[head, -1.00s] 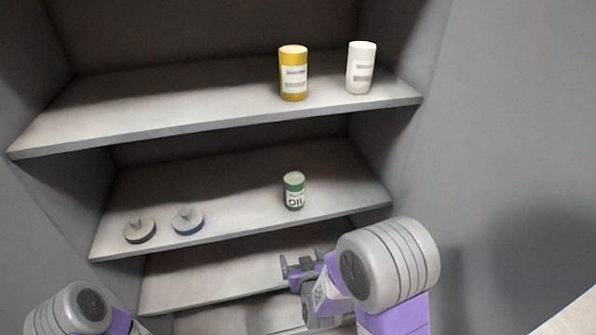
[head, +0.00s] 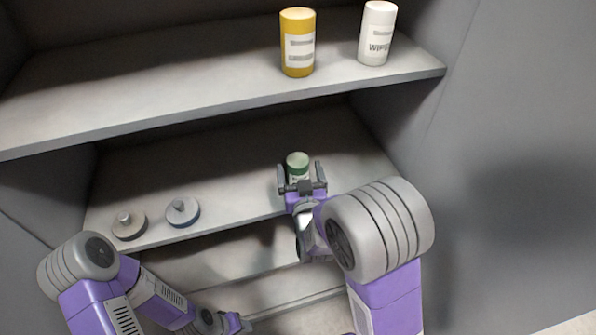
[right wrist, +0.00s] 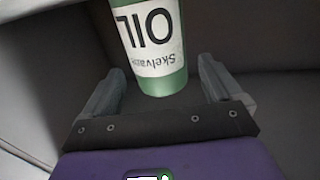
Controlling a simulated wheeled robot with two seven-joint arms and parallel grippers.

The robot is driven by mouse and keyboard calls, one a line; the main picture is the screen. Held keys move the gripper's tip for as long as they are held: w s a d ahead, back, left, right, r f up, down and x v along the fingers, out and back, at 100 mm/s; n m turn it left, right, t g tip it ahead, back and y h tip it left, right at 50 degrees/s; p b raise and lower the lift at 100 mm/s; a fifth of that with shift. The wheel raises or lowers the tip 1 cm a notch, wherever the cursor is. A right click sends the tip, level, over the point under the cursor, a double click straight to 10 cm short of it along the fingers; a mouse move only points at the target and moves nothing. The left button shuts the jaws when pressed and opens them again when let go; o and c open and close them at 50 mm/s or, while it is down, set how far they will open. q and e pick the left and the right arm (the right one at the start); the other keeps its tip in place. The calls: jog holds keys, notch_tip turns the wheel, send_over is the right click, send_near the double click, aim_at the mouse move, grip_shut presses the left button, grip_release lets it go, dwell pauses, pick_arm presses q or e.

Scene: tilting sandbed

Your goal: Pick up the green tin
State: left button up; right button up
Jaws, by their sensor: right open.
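The green tin (head: 297,160) stands upright on the middle shelf, its lower part hidden behind my right gripper in the head view. In the right wrist view the tin (right wrist: 152,45) appears upside down, with a white "OIL" label, between the tips of the two fingers. My right gripper (head: 300,174) is open, with one finger on each side of the tin. A gap shows at each side in the wrist view (right wrist: 158,78). My left gripper (head: 232,322) is low at the bottom of the head view, partly cut off, and its jaws are unclear.
Two round knobbed discs, one grey (head: 129,226) and one bluish (head: 182,212), lie left on the middle shelf (head: 230,190). A yellow canister (head: 298,42) and a white canister (head: 377,33) stand on the upper shelf (head: 200,88). A side wall (head: 400,125) bounds the right.

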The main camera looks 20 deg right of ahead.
aim_at(297, 160)
jog(key=w, duration=0.4)
jog(key=shift+w+d+b, duration=0.25)
jog(key=shift+w+b, duration=0.05)
jog(key=shift+b, duration=0.1)
